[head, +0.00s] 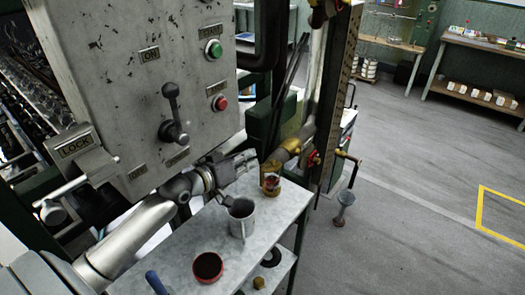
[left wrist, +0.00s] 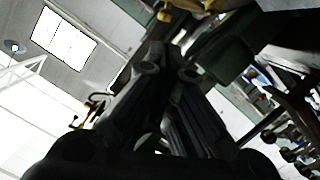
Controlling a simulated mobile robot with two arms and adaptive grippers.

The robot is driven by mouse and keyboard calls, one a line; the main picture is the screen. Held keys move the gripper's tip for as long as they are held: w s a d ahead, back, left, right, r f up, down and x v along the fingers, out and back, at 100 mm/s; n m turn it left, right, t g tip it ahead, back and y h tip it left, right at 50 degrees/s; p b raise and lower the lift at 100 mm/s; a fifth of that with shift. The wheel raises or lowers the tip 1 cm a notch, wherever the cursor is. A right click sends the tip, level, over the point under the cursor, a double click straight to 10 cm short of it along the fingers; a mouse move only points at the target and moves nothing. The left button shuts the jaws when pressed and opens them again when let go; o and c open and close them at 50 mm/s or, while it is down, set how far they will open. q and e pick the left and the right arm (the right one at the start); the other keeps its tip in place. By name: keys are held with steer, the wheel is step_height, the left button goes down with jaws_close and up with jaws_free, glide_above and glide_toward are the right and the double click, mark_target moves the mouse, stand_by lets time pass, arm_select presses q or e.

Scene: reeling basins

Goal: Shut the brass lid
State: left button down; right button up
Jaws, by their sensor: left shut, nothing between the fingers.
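My left arm comes in from the left, and its gripper (head: 243,162) is shut and empty above the grey bench. A small brass-coloured cup (head: 270,184) stands on the bench, just right of and below the fingertips. A brass fitting (head: 292,146) sits on a pipe to the right of the gripper. I cannot tell for sure which of these carries the brass lid. In the left wrist view the dark shut fingers (left wrist: 165,70) point up towards a yellowish brass part (left wrist: 205,6) at the top edge. My right gripper is not in view.
A metal mug (head: 241,218) and a red-rimmed bowl (head: 207,267) stand on the bench (head: 180,262). A control panel (head: 140,60) with a lever (head: 174,115) rises behind my arm. A crank handle (head: 348,160) juts out on the right.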

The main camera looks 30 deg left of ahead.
arm_select(q)
glide_above(263, 169)
steer(key=s, duration=0.2)
steer(key=shift+w+f+p, duration=0.5)
steer(key=shift+w+f, duration=0.05)
steer(key=shift+w, duration=0.35)
steer(key=shift+f, duration=0.1)
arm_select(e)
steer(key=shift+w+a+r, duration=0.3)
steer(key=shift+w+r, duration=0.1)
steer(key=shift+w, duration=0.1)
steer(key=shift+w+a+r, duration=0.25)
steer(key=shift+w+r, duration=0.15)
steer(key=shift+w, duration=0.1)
